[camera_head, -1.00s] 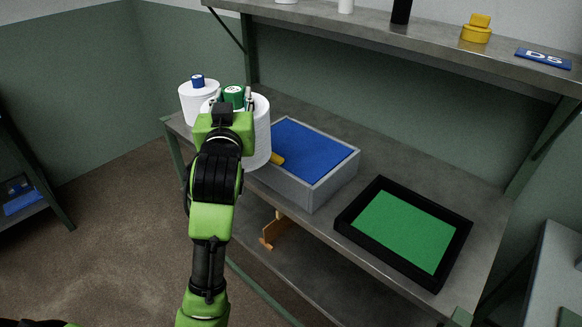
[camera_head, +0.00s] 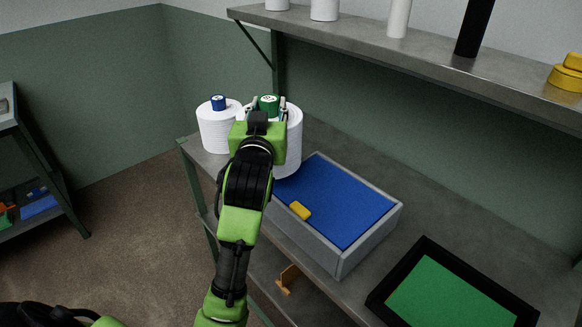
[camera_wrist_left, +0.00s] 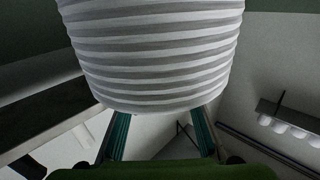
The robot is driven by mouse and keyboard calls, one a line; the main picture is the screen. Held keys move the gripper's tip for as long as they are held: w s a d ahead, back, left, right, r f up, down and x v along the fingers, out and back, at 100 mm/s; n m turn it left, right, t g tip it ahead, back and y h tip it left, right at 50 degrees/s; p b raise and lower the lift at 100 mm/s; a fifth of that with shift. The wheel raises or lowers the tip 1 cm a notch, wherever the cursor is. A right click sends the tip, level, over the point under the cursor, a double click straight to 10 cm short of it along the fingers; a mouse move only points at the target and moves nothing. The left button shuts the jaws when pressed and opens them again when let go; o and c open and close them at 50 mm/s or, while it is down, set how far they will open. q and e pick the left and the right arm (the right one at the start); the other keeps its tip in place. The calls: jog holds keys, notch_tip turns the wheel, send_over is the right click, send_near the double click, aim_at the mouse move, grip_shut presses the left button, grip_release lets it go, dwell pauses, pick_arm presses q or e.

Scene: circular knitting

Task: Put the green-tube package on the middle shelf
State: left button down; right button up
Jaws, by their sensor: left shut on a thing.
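The green-tube package is a wound white yarn cone (camera_head: 290,145) with a green tube top (camera_head: 269,100). My left gripper (camera_head: 268,107) is shut on it at the tube, and my arm covers much of its near side. In the left wrist view its ribbed white body (camera_wrist_left: 155,55) fills the top middle. The middle shelf (camera_head: 420,210) is the grey deck behind and right of the package. I cannot tell whether the package touches the deck. My right gripper is not in view.
A white cone with a blue tube (camera_head: 218,130) stands just left of the package. A grey box with a blue inside (camera_head: 370,245) and a yellow piece (camera_head: 300,211) lies to the right, then a black-rimmed green tray (camera_head: 425,245). The upper shelf (camera_head: 400,40) overhangs behind.

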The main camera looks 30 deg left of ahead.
pick_arm(q)
jog(key=w+a, duration=0.1)
jog(key=a, duration=0.1)
jog(key=w+a+f+p, duration=0.1)
jog(key=a, duration=0.1)
jog(key=a+f, duration=0.1)
jog(key=a, duration=0.1)
jog(key=shift+w+a+f, duration=0.2)
jog(key=shift+w, duration=0.2)
jog(key=w+a+f+p, duration=0.1)
jog(key=w+a+f, duration=0.2)
jog(key=f, duration=0.6)
jog(key=shift+a, duration=0.5)
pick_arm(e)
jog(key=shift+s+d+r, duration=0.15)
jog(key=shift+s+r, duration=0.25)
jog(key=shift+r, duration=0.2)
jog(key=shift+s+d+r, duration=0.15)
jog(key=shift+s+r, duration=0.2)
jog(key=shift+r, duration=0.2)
pick_arm(q)
jog(key=shift+f, duration=0.2)
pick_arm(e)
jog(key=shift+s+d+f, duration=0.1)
pick_arm(q)
jog(key=c, duration=1.5)
grip_release()
jog(key=shift+f, duration=0.15)
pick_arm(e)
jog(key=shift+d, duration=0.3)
